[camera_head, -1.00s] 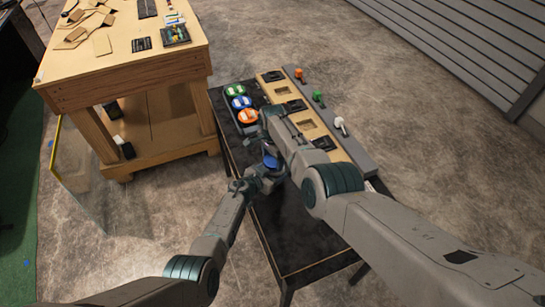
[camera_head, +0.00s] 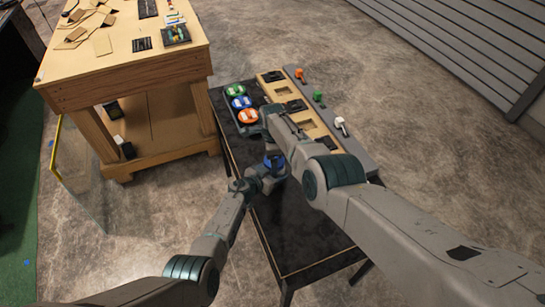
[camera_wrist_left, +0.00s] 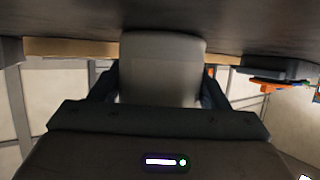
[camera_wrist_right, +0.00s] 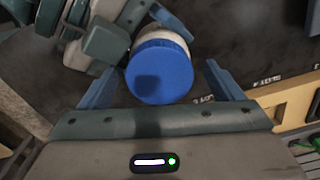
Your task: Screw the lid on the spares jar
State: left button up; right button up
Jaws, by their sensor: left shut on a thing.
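The spares jar is a pale grey cylinder in the left wrist view (camera_wrist_left: 162,75), between the fingers of my left gripper (camera_wrist_left: 162,88), which is shut on it. A blue lid (camera_wrist_right: 160,72) sits on top of the pale jar in the right wrist view, and it also shows in the head view (camera_head: 274,161). I cannot tell how tightly it is seated. My right gripper (camera_wrist_right: 159,78) is open above the lid, one finger on each side, with gaps between fingers and lid. In the head view the right wrist partly covers the jar.
The dark table (camera_head: 300,240) is clear at its near end. A tray with green, blue and orange round pieces (camera_head: 247,117) stands at the far left. A wooden board (camera_head: 308,122) and a grey strip with orange, green and white levers (camera_head: 340,124) line the right. A wooden workbench (camera_head: 120,70) stands left.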

jog(key=shift+r, duration=2.25)
jog(key=shift+c, duration=0.4)
